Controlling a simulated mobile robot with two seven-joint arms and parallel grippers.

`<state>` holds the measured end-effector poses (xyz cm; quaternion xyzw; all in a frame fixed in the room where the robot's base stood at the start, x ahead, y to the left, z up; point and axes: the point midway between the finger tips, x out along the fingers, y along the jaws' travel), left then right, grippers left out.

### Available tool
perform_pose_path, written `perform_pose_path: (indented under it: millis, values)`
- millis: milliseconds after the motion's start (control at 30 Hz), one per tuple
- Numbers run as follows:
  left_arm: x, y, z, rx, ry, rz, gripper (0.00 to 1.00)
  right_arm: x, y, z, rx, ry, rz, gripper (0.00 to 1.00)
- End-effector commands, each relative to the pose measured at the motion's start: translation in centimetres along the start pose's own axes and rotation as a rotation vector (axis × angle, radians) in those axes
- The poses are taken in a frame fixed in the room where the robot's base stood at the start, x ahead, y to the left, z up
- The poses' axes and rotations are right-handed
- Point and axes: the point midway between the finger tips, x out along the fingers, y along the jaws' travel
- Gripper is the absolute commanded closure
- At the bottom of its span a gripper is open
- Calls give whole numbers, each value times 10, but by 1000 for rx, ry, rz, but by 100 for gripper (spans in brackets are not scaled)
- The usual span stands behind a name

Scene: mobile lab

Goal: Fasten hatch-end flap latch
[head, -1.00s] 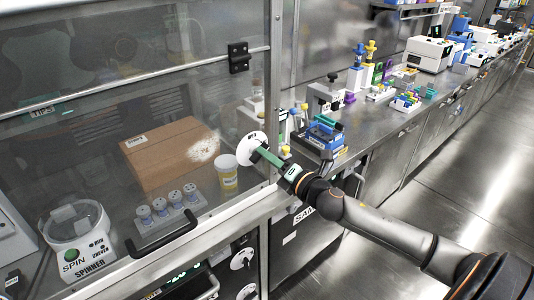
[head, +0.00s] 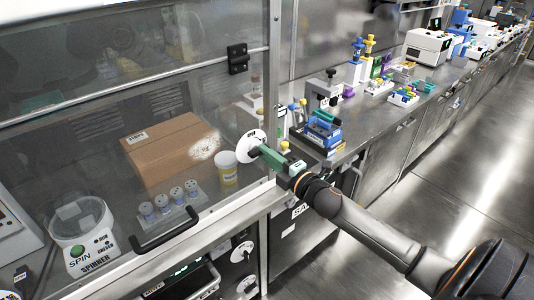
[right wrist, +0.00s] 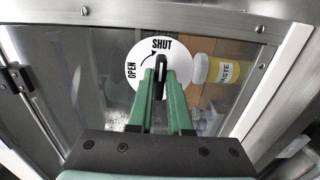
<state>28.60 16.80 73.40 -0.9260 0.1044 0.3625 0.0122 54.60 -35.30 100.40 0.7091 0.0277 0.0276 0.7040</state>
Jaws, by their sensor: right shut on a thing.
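The flap latch is a white round dial (head: 246,155) on the right end of the clear-fronted cabinet. In the right wrist view the dial (right wrist: 141,88) reads OPEN at its left and SHUT at its top, with a curved arrow between them. A dark handle (right wrist: 160,62) stands at its middle, roughly upright and in line with SHUT; the fingers hide part of it. My right gripper (head: 262,150) is shut on this handle, and its green fingers (right wrist: 160,82) close around it from both sides. My left gripper is not in view.
Behind the clear panel are a cardboard box (head: 168,152), a yellow waste jar (head: 228,170), a rack of several vials (head: 170,208) and a spinner (head: 84,238). A black bar handle (head: 166,232) sticks out in front. Racks and instruments crowd the bench (head: 368,112) at right.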

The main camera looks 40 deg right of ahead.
Motion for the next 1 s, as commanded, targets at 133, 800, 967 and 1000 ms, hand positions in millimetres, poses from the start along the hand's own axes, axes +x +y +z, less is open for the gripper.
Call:
perform_pose_path:
  millis: [133,800,967,1000]
  values:
    - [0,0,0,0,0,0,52,0,0,0,11,-1,0,100]
    - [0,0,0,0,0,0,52,0,0,0,9,0,0,52]
    - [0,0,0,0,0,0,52,-1,0,0,8,0,0,52]
    - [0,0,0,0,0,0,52,-3,-1,0,8,0,-1,52]
